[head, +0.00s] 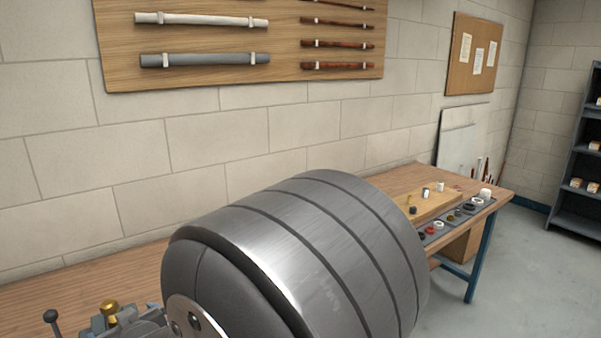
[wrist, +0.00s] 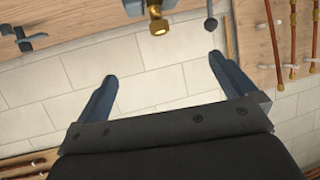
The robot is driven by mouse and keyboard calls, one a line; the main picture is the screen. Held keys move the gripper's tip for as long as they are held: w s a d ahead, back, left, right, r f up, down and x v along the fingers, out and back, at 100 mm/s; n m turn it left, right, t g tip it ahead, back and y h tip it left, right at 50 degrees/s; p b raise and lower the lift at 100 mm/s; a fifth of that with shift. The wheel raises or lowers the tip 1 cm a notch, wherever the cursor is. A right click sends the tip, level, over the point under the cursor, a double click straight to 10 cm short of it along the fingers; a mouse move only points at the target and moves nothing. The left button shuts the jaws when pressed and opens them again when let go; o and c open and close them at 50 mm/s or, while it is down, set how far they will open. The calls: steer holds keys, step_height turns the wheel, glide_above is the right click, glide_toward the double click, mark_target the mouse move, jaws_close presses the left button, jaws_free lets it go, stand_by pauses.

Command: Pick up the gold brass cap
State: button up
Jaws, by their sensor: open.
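The gold brass cap (head: 110,307) shows at the lower left of the head view, among the grey parts of a vise (head: 135,326). It also shows in the wrist view (wrist: 158,24), near the top edge and in front of the grey vise. My gripper (wrist: 162,68) is open and empty in the wrist view, its two blue-grey fingers wide apart. The cap lies beyond the fingertips, roughly in line with the gap between them, and is not touched. In the head view my large grey arm link fills the middle, and my gripper cannot be seen there.
The wooden bench (head: 95,283) runs along the block wall. A dark ball-ended lever (head: 51,317) stands left of the cap. A board with pipes (head: 200,50) hangs on the wall. A tray of small fittings (head: 455,222) lies at the bench's far right end.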

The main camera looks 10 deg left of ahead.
steer(key=shift+w+a+r+n+g+h, duration=0.75)
steer(key=shift+w+a+r+g+h, duration=0.85)
steer(key=shift+a, duration=2.1)
steer(key=shift+w+a+r+n+g+h, duration=0.95)
steer(key=shift+w+a+h, duration=1)
steer(key=shift+a, duration=1.7)
step_height(320, 180, up, 6)
steer(key=w+g+h, duration=0.2)
steer(key=h, duration=0.2)
steer(key=shift+d+r, duration=0.2)
steer(key=shift+d, duration=0.1)
steer(key=shift+w, duration=0.1)
steer(key=shift+c, duration=0.2)
steer(key=c, duration=0.9)
steer(key=shift+n, duration=0.3)
